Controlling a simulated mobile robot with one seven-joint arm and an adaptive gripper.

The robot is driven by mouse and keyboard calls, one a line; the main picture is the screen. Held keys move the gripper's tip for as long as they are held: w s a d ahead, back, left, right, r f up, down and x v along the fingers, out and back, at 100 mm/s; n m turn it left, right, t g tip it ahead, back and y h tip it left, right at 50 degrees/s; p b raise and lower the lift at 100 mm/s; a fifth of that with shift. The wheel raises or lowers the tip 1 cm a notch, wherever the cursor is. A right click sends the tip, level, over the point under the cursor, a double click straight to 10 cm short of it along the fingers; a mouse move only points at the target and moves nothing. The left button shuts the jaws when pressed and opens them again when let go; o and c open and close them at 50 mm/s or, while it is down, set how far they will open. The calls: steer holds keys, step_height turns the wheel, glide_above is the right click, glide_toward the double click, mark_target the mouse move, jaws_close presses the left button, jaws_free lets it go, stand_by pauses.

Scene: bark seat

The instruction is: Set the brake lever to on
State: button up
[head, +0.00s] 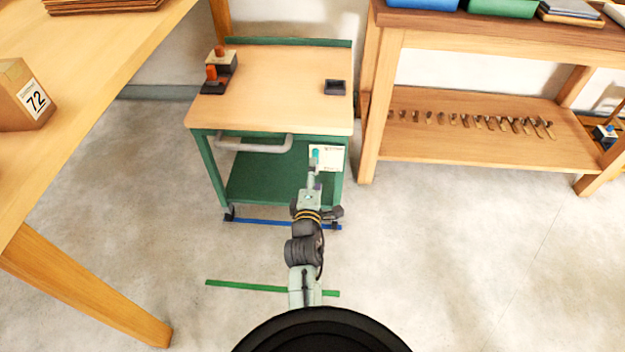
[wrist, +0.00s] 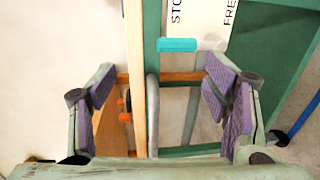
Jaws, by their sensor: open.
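The brake lever has a teal grip (wrist: 177,45) and a pale shaft. It is on the green cart (head: 222,172), at the white label plate (wrist: 203,18); the plate also shows in the head view (head: 332,157). In the wrist view the letters "STO" and "FRE" show, cut off by the frame. The grip lies on the "STO" side and the shaft runs toward "FRE". My gripper (wrist: 165,88) is open, its purple-padded fingers wide apart. Nothing shows between the pads at the lever; the grip is beyond the fingertips. In the head view my gripper (head: 314,178) is just below the teal grip.
The cart has a grey push handle (head: 254,146) at its front left. Orange-topped items (head: 216,72) and a small dark tray (head: 335,87) sit on its top. A wooden bench (head: 368,120) stands close at right, a table (head: 85,75) at left. Floor in front is mostly clear.

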steer(key=shift+s, duration=0.7)
stand_by(0.4)
